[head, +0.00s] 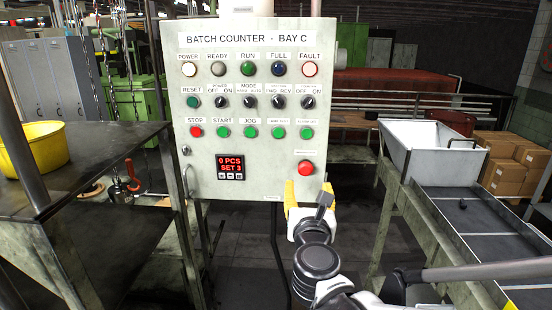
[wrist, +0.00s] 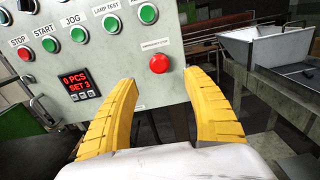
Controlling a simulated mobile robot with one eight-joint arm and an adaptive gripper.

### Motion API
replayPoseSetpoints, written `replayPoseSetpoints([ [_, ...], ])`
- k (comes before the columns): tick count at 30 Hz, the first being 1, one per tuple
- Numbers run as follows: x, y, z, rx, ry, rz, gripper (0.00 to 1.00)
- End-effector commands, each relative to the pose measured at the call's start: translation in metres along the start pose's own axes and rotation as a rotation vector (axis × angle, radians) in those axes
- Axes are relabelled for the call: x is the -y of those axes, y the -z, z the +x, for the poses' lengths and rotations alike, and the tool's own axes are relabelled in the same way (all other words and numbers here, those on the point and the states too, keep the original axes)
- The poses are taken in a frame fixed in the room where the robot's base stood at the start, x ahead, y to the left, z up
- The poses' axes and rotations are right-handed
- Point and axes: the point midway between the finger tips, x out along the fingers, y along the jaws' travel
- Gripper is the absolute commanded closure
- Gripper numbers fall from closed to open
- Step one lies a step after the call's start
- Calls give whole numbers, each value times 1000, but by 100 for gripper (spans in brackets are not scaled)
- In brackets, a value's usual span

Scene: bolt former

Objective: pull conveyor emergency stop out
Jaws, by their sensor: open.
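The red emergency stop (head: 306,168) is a round mushroom button at the lower right of the pale panel (head: 246,187) headed "BATCH COUNTER - BAY C". The button also shows in the wrist view (wrist: 159,63), near the upper middle. My gripper (head: 308,188) is open and empty, its two yellow fingers pointing at the panel just below the button. In the wrist view my gripper (wrist: 163,80) has a finger to each side, and the button appears centred between and beyond the tips, apart from both.
A red STOP button (head: 196,132) and several green buttons sit higher on the panel, with a counter display (head: 231,167) at lower left. A dark table (head: 90,215) with a yellow bowl (head: 38,147) stands left. A conveyor (head: 490,240) with a white hopper (head: 440,157) stands right.

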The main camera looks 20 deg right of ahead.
Motion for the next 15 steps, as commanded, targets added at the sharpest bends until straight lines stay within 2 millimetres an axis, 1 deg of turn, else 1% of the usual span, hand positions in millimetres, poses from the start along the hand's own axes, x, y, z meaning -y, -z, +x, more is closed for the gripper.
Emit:
replayPoseSetpoints([
  [2,-2,-2,5,10,-7,-43,42],
  [5,-2,-1,16,11,-5,-50,42],
  [15,-2,0,82,9,-5,-44,42],
])
